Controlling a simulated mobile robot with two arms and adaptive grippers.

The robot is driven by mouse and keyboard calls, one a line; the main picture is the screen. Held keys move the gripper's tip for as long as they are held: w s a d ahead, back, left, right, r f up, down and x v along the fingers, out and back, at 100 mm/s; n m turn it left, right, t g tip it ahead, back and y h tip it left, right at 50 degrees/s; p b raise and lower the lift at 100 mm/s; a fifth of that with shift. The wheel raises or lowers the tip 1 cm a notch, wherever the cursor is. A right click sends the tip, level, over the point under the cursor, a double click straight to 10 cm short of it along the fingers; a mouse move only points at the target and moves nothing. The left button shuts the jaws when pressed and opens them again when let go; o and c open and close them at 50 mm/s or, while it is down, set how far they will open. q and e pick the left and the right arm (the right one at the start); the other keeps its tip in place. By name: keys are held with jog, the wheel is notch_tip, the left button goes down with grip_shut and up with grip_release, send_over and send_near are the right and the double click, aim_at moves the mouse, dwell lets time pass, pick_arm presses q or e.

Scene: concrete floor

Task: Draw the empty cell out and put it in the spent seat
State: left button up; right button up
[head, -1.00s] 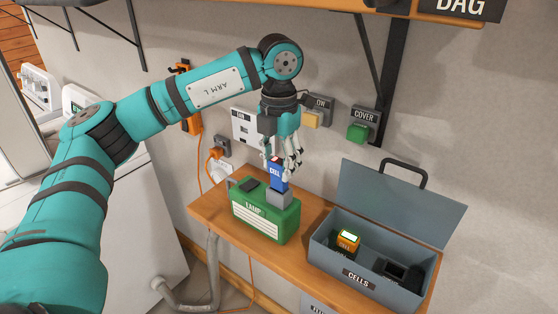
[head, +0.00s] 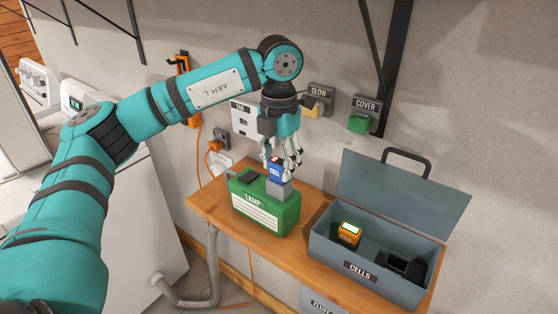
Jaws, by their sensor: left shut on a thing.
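My left gripper (head: 284,165) is shut on the blue cell (head: 275,171), which has a red top. The cell stands in or just over the grey socket (head: 278,189) on the green lamp (head: 265,215); the fingers partly hide it, and I cannot tell how deep it sits. An orange cell (head: 348,234) with a lit top stands in the left part of the grey box marked CELLS (head: 330,252). A dark, empty-looking seat (head: 402,266) is on the box's right side; its label is not readable. My right gripper is not in view.
The box's lid (head: 405,195) stands open against the wall. The lamp and box share a narrow wooden shelf (head: 300,263), with a small bare gap between them. Wall switches marked GLOW (head: 320,95) and COVER (head: 366,108) are behind, near my gripper.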

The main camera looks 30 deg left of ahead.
aim_at(279, 162)
pick_arm(q)
jog(key=shift+f+b, duration=0.55)
jog(key=shift+f, duration=0.2)
jog(key=o, duration=1.4)
notch_tip(279, 162, up, 8)
jog(key=shift+f, duration=0.25)
